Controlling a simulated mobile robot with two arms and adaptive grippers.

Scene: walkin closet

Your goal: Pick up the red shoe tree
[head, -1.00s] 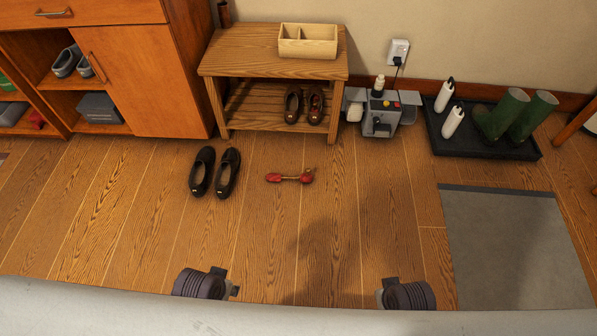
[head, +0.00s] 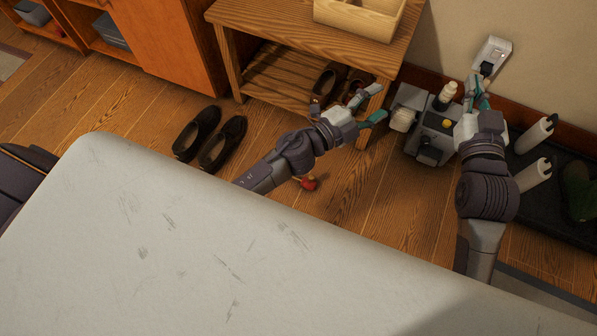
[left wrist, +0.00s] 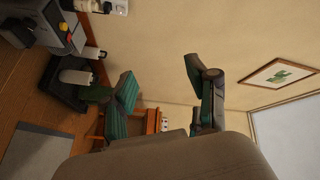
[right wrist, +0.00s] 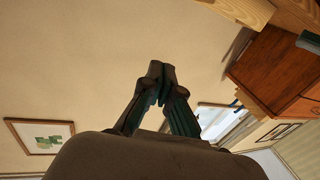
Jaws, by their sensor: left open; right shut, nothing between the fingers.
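The red shoe tree (head: 308,183) lies on the wooden floor in the head view. Only its red end shows; my left forearm hides the rest. My left gripper (head: 369,108) is open and empty, above the floor in front of the bench, up and to the right of the shoe tree. Its spread fingers also show in the left wrist view (left wrist: 165,90). My right gripper (head: 477,95) is raised near the shoe-polishing machine, well right of the shoe tree. The right wrist view shows its fingertips (right wrist: 159,75) together with nothing between them.
A wooden bench (head: 290,38) with brown shoes on its lower shelf stands behind my left gripper. Black shoes (head: 210,138) stand on the floor left of the shoe tree. The grey machine (head: 428,137) and a dark boot tray (head: 545,205) with white bottles are at the right.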

